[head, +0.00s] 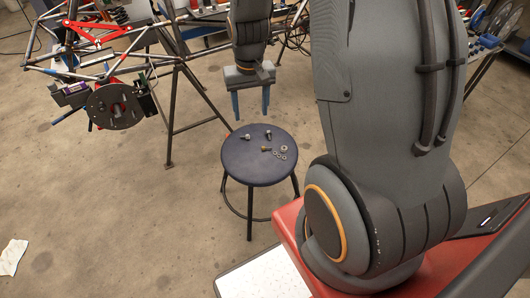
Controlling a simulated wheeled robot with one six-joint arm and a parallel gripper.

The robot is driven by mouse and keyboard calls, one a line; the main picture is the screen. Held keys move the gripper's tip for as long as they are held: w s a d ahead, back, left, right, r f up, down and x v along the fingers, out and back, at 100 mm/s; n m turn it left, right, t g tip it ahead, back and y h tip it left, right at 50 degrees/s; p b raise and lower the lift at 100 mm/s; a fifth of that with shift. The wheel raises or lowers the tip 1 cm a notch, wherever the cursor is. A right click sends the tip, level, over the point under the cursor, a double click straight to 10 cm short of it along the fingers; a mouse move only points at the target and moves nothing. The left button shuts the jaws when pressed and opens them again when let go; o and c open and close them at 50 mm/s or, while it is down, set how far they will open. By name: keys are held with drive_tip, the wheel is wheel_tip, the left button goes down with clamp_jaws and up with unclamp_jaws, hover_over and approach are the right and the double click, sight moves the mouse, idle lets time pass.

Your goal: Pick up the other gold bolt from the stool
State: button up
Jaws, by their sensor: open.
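A round dark blue stool (237,163) stands on the floor in the middle of the head view. A gold bolt (265,149) lies near the middle of its seat. Only one clearly gold piece shows there. My gripper (251,116) hangs above the far edge of the stool, apart from the bolt. Its two blue fingers are spread and point down, with nothing between them.
A silver bolt (246,137), a darker upright piece (268,134) and several washers or nuts (284,149) share the seat. A tube frame (100,65) on a stand is at the upper left. White paper (12,257) lies on otherwise open floor.

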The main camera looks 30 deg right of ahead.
drive_tip(key=w+d+f+m+b, duration=0.1)
drive_tip(key=w+d+f+b, duration=0.15)
drive_tip(key=f, duration=0.45)
drive_tip(key=w+d+f+m+b, duration=0.1)
drive_tip(key=w+d+f, duration=0.3)
drive_tip(key=f, duration=0.3)
drive_tip(key=m+b, duration=0.1)
drive_tip(key=b, duration=0.1)
hover_over(267, 148)
wheel_tip(267, 148, down, 9)
drive_tip(key=shift+s+a+f+g, duration=0.1)
drive_tip(key=shift+s+f+g, duration=0.05)
drive_tip(key=shift+f, duration=0.7)
drive_tip(key=shift+s+a+f+g, duration=0.1)
drive_tip(key=shift+f+g, duration=0.05)
drive_tip(key=shift+f, duration=0.65)
drive_tip(key=shift+w+d+f+p, duration=0.1)
drive_tip(key=shift+w+f+p, duration=0.1)
drive_tip(key=shift+f, duration=1.1)
drive_tip(key=shift+w+d+f+p, duration=0.1)
drive_tip(key=shift+w+f, duration=0.05)
drive_tip(key=shift+f, duration=1.1)
drive_tip(key=c, duration=1.1)
drive_tip(key=shift+r, duration=0.1)
